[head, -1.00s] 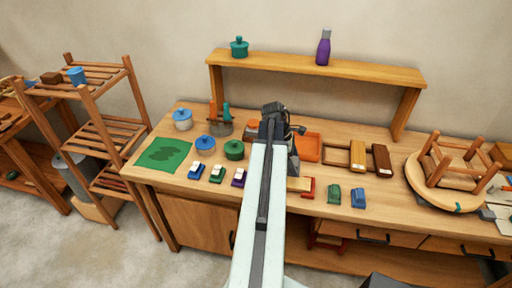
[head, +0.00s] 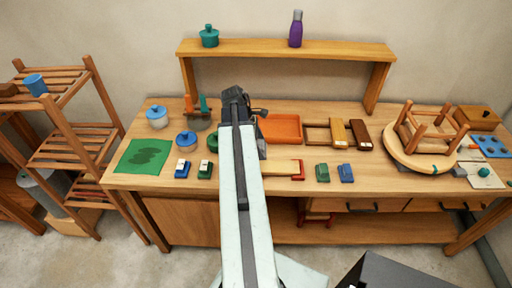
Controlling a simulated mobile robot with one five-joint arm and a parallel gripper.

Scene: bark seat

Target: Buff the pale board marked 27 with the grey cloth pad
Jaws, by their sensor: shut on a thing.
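A pale board (head: 281,168) lies flat near the front of the bench, its right end against a red piece (head: 300,170). My arm covers its left end, and no number can be read on it. My dark gripper (head: 240,100) is over the bench, behind and left of the board, seen from behind along my arm. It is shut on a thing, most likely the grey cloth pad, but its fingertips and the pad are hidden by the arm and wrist.
An orange tray (head: 279,128) lies behind the board. A green car (head: 322,172) and a blue car (head: 346,172) stand to its right. Blue pots, more cars and a green mat (head: 143,157) are to the left. An upturned stool (head: 430,132) stands at right; a raised shelf (head: 290,48) spans the back.

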